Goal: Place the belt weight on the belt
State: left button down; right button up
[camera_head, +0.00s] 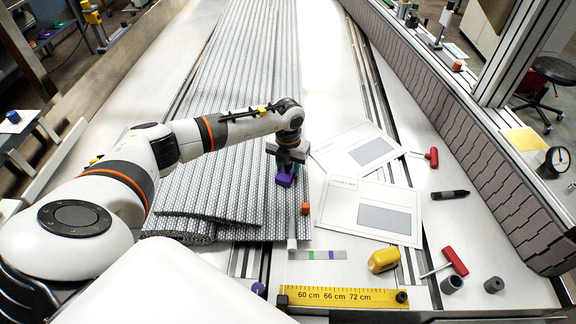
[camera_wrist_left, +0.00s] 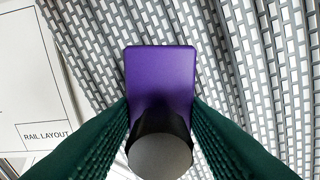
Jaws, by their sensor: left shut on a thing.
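The belt weight (camera_head: 284,180) is a purple block. In the left wrist view the purple block (camera_wrist_left: 160,75) has a dark cylindrical knob with a grey end. My left gripper (camera_head: 288,163) is shut on it, with green ribbed fingers on both sides of the knob in the wrist view. The belt (camera_head: 235,130) is a long grey segmented mat, with stacked layers at its near end. The weight is over the belt's right part near that end; I cannot tell whether it touches the belt. My right gripper is not in view.
An orange cube (camera_head: 305,208) and a pale upright rod (camera_head: 292,232) are near the belt's right edge. Printed sheets (camera_head: 385,212), a yellow tape measure (camera_head: 384,260), red-handled tools (camera_head: 455,262) and a yellow ruler (camera_head: 345,298) lie right and in front. The far belt is clear.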

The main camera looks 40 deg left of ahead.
pick_arm(q)
jog(key=c, duration=0.9)
grip_release()
jog(key=shift+o, duration=0.2)
jog(key=shift+r, duration=0.25)
notch_tip(320, 180, up, 12)
jog(key=b, duration=0.1)
jog(key=shift+f, duration=0.2)
